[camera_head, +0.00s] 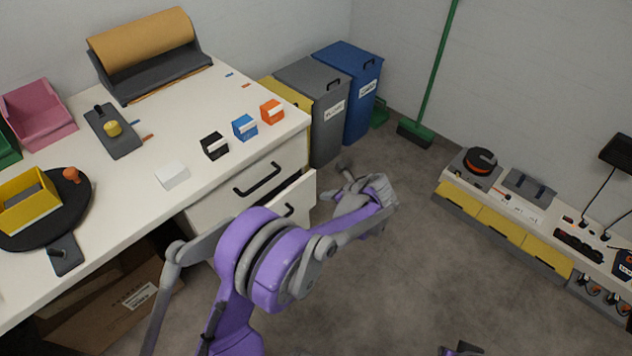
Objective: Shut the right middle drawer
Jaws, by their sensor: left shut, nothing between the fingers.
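The right middle drawer (302,197) is in the white cabinet under the desk's right end. Its front stands out past the drawer above, so it is partly open. Its dark handle shows just above my purple arm, which hides the lower part of the front. The upper drawer (240,195) with a black bar handle looks shut. My left gripper (346,168) is shut and empty, just right of the open drawer's front, over the floor. I cannot tell whether it touches the drawer.
The white desk (215,100) holds black, blue and orange small boxes near its right edge. Grey (325,115) and blue (358,85) bins stand behind the gripper. A green broom (420,130) leans on the wall. A low bench (510,205) is at right. The floor between is clear.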

